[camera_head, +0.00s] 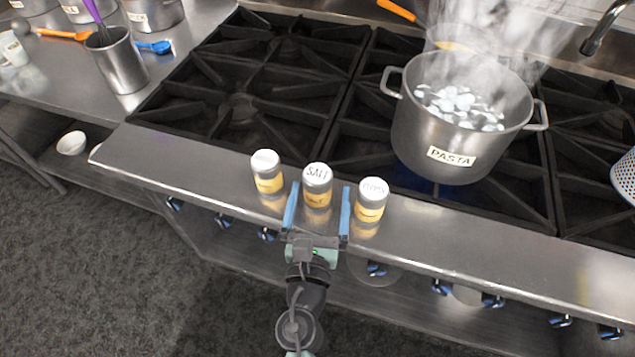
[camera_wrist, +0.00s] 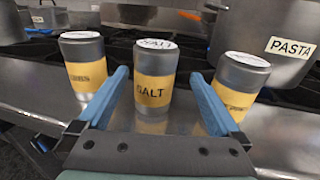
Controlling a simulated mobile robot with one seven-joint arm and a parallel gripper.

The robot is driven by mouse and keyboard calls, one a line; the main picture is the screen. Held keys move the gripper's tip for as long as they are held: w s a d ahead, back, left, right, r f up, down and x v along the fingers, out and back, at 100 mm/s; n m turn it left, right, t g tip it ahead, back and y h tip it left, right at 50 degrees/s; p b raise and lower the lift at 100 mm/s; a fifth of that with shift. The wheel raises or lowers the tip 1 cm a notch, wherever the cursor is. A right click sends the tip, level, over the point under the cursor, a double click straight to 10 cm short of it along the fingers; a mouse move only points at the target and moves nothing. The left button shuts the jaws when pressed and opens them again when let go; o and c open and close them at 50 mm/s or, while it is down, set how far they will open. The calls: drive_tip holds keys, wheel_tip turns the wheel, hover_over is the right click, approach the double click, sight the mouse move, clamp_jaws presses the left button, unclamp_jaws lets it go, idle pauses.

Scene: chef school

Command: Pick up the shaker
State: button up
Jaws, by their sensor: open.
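A steaming pot (camera_head: 425,150) labelled PASTA stands on the burner grates behind the right shaker. The side shakers stand close to my fingers. A steel utensil holder (camera_head: 120,65) stands on the left counter. The ledge is clear farther left and right.

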drive_tip(key=shift+w, duration=2.7)
clamp_jaws()
